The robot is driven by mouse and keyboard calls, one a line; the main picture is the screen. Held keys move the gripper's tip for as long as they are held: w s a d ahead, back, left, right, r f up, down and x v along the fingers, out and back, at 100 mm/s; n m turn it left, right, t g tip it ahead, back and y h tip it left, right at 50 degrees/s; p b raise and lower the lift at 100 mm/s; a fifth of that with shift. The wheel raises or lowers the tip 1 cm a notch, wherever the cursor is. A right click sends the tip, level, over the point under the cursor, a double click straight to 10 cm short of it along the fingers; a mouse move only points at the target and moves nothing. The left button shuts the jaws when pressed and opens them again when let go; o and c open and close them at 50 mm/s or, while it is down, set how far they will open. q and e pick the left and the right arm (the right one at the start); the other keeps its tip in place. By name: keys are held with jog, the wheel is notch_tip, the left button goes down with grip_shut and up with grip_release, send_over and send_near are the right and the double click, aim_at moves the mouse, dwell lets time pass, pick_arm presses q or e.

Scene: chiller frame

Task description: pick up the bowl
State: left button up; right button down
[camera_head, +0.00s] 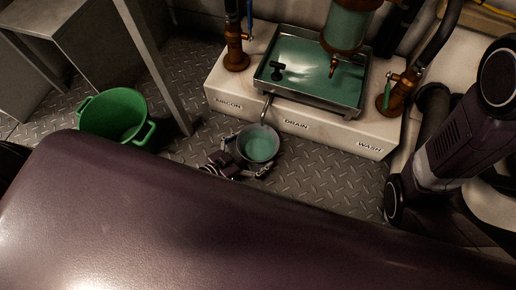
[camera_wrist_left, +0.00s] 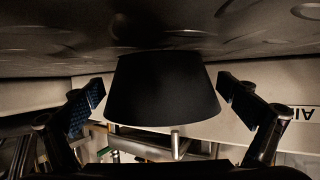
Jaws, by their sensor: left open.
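The bowl (camera_head: 258,143) is a small grey vessel with a greenish inside, standing below the front of the white plinth. My left gripper (camera_head: 246,158) is at its near left side, with its fingers spread to either side of the rim. In the left wrist view the bowl (camera_wrist_left: 162,92) is a dark tapered shape between the two open fingers, with a visible gap on each side. The bowl's underside and its contact with the floor are hard to make out. My right gripper is not in view; only part of my right arm shows at the right.
A white plinth (camera_head: 300,122) labelled AIRCON, DRAIN and WASH carries a metal tray (camera_head: 313,97) of green liquid. A spout comes down from it close to the bowl. A green bucket (camera_head: 115,112) stands left, beside a slanted metal post (camera_head: 156,68). Patterned floor lies between them.

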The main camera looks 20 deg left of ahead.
pick_arm(q)
jog(key=shift+x, duration=0.85)
jog(key=c, duration=1.2)
jog(key=shift+r, duration=0.1)
jog(key=shift+c, duration=0.5)
jog(key=shift+r, duration=0.1)
